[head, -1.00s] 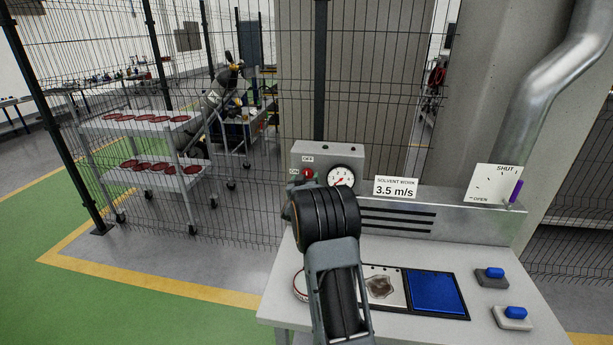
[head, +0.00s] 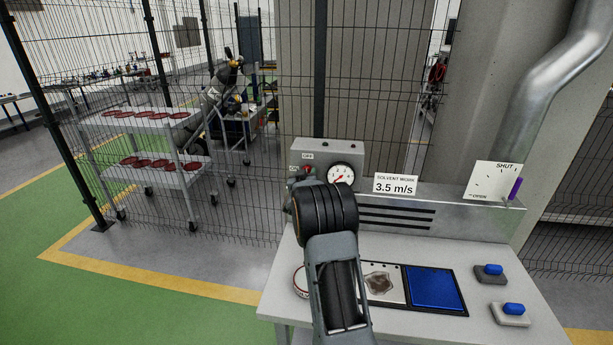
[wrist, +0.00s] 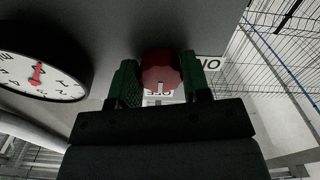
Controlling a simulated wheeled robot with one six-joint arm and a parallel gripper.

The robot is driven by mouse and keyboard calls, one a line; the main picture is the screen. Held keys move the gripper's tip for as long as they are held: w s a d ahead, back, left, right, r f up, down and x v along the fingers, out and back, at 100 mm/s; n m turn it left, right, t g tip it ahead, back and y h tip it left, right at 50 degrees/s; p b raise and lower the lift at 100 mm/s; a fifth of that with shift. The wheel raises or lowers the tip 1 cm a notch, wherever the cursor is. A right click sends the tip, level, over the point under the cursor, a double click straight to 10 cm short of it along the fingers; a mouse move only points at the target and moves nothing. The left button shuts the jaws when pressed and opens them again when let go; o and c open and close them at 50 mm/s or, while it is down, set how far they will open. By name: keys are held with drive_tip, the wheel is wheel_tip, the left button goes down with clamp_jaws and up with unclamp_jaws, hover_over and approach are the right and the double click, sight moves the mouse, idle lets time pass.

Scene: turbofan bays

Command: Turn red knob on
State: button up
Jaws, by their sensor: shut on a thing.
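The red knob (wrist: 160,70) sits on the front of a grey control box (head: 342,153). In the wrist view its white mark points down at the upside-down OFF label (wrist: 160,94); the ON label (wrist: 208,63) is to the right. My gripper (wrist: 160,76) has its green fingers on either side of the knob and is shut on it. In the head view only a little of the red knob (head: 310,170) shows above my dark wrist, which hides the fingers. The OFF label (head: 307,156) is above the knob there.
A round dial gauge (head: 340,175) is right beside the knob. A sign reading 3.5 m/s (head: 395,185) and a purple lever (head: 515,188) stand farther right. A blue tray (head: 436,290) and two blue-topped blocks lie on the bench (head: 485,330). A wire fence is behind.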

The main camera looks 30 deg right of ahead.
drive_tip(key=shift+c, duration=0.5)
drive_tip(key=shift+f+b, duration=0.1)
drive_tip(key=shift+b, duration=0.35)
drive_tip(key=m+b, duration=0.5)
drive_tip(key=m, duration=0.1)
drive_tip(key=m+b, duration=0.5)
drive_tip(key=b, duration=0.1)
drive_tip(key=m+b, duration=0.6)
drive_tip(key=shift+w+a+r+m, duration=0.15)
drive_tip(key=shift+r+m, duration=0.1)
drive_tip(key=shift+m, duration=0.35)
drive_tip(key=o, duration=0.9)
